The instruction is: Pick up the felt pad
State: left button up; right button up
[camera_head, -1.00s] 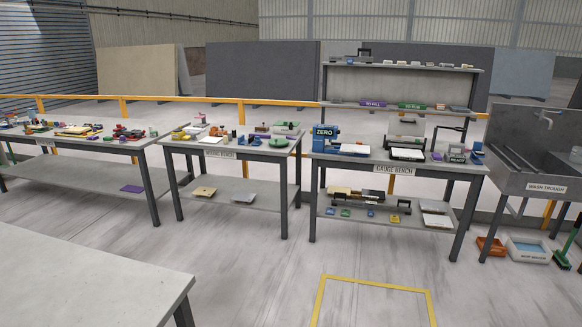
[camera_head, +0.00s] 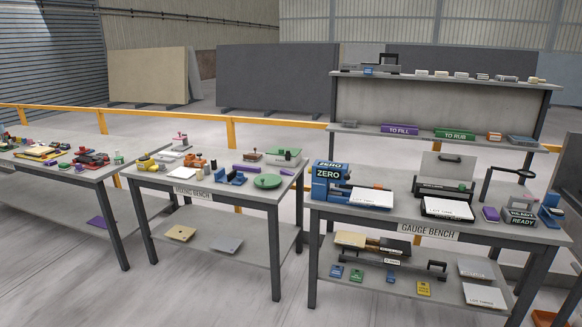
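I cannot tell for sure which object is the felt pad; many items are small at this distance. The gauge bench (camera_head: 330,207) stands at the right with white plates (camera_head: 372,197), a blue ZERO box (camera_head: 328,180) and a READY block (camera_head: 519,218) on top. The mixing bench (camera_head: 150,184) in the middle holds a green disc (camera_head: 267,181), a blue holder (camera_head: 232,178) and a purple strip (camera_head: 248,169). A flat purple piece (camera_head: 97,222) lies on the left bench's lower shelf. Neither of my grippers is in view.
An upper shelf (camera_head: 345,74) behind the gauge bench carries several small blocks. Purple TO FILL (camera_head: 400,130) and green TO RUB (camera_head: 454,134) signs sit below it. A yellow rail (camera_head: 230,117) and stone slabs (camera_head: 275,80) stand behind. The floor in front (camera_head: 200,295) is clear.

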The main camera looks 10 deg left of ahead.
aim_at(79, 169)
jog(key=i+j+u, duration=0.3)
jog(key=i+u, duration=0.65)
jog(key=i+l+u, duration=0.15)
jog(key=i+u, duration=0.35)
jog(key=i, duration=0.15)
jog(key=i+l+u, duration=0.45)
jog(key=i+j, duration=0.25)
jog(key=i, duration=0.25)
jog(key=i+j, duration=0.3)
jog(key=i, duration=0.25)
jog(key=i+j, duration=0.25)
jog(key=i, duration=0.25)
jog(key=i+j+z, duration=0.2)
jog(key=i+j, duration=0.2)
jog(key=i, duration=0.25)
jog(key=i+j+z, duration=0.2)
jog(key=i+j, duration=0.3)
jog(key=i, duration=0.15)
jog(key=i+j+z, duration=0.15)
jog(key=i+j, duration=0.4)
jog(key=i+j+z, duration=0.2)
jog(key=i+j, duration=0.45)
jog(key=i+j+z, duration=0.2)
jog(key=i+j, duration=0.3)
jog(key=j, duration=0.3)
